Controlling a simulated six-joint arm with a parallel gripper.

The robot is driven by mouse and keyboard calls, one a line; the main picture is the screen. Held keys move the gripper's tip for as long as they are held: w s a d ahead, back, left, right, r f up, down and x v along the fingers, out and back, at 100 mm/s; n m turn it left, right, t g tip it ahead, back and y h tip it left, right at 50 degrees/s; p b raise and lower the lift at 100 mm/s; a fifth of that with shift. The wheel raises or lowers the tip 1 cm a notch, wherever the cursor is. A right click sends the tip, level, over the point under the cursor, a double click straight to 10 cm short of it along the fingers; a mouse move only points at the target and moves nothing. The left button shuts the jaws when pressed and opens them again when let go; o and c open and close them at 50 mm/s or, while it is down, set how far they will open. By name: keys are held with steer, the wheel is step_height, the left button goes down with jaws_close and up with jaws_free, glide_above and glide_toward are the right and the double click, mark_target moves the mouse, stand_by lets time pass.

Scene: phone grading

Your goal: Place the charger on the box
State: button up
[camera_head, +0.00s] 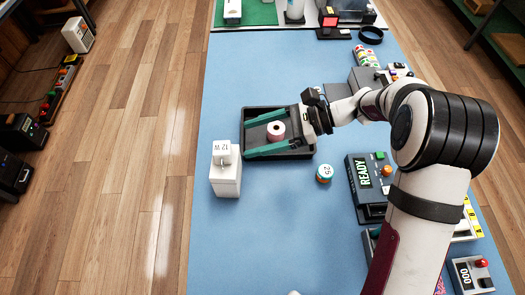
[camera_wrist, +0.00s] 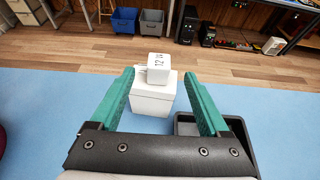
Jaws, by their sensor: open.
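The charger (camera_head: 222,152) is a small white cube marked 12 W. It sits on top of the white box (camera_head: 226,184), left of the dark tray in the head view. In the wrist view the charger (camera_wrist: 160,62) rests on the box (camera_wrist: 153,98), centred between my fingers. My gripper (camera_head: 247,137) has its two green fingers spread wide over the tray, tips pointing left toward the charger. The gripper (camera_wrist: 158,75) holds nothing, and a gap shows between its fingers and the charger.
A dark tray (camera_head: 296,153) under my fingers holds a pink-and-white roll (camera_head: 276,130). A small stack of round discs (camera_head: 324,173) stands right of the tray. A READY device (camera_head: 363,175) is farther right. The blue mat is clear below the box.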

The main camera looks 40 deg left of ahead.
steer(key=s+d+r+n+t+h, duration=0.1)
steer(key=s+d+t+h, duration=0.1)
steer(key=d, duration=0.9)
steer(key=s+d+r+n+t+h, duration=0.1)
steer(key=s+d+r+t+h, duration=0.1)
steer(key=d, duration=0.8)
steer(key=s+d+r+n+t+h, duration=0.1)
steer(key=s+d+t+h, duration=0.2)
steer(key=d, duration=0.8)
steer(key=s+t, duration=0.2)
steer(key=s, duration=0.1)
steer(key=shift+s+d+r+h, duration=0.2)
steer(key=shift+d+r+h, duration=0.05)
steer(key=shift+d+h, duration=0.15)
